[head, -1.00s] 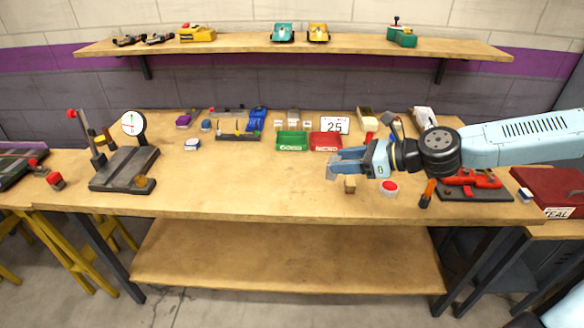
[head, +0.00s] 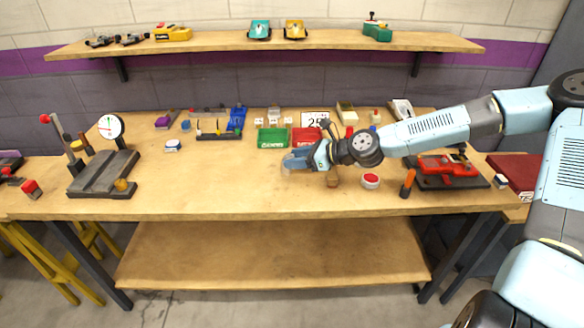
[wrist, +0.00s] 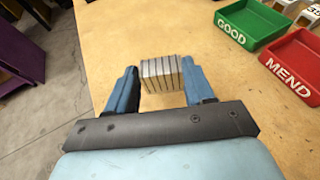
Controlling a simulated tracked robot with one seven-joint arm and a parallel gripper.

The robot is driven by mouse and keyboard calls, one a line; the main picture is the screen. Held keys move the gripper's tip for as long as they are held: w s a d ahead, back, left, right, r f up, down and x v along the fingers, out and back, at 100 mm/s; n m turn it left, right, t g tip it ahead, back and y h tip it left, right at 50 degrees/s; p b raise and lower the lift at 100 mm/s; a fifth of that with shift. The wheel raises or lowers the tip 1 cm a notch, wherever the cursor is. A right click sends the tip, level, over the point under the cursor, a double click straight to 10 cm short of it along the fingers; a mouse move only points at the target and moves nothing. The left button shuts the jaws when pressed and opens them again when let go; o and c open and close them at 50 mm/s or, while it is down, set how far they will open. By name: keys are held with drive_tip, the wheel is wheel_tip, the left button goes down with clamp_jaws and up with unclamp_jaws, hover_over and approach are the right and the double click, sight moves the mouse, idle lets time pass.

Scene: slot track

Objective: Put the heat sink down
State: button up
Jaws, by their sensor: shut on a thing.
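The heat sink (wrist: 162,74) is a small silver-grey finned block. In the wrist view it sits between the two blue fingers of my gripper (wrist: 160,85), which is shut on it. In the head view my gripper (head: 290,164) is over the middle of the wooden workbench (head: 220,185), left of the small wooden block. The heat sink is small and mostly hidden there. I cannot tell whether it touches the bench top.
A green GOOD tray (head: 272,138) and a red MEND tray (head: 306,137) stand behind my gripper. A red button (head: 370,181) and an orange-handled tool (head: 407,184) are to the right. A dial gauge stand (head: 104,172) is at left. The bench between is clear.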

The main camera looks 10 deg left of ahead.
drive_tip(key=shift+w+a+f, duration=0.15)
drive_tip(key=shift+f, duration=0.1)
drive_tip(key=shift+w+a+f, duration=0.1)
drive_tip(key=shift+f, duration=0.5)
drive_tip(key=shift+w+a+f, duration=0.1)
drive_tip(key=shift+f, duration=1.1)
drive_tip(key=o, duration=1.1)
drive_tip(key=shift+c, duration=0.2)
drive_tip(key=v, duration=1.2)
drive_tip(key=shift+s+d, duration=0.1)
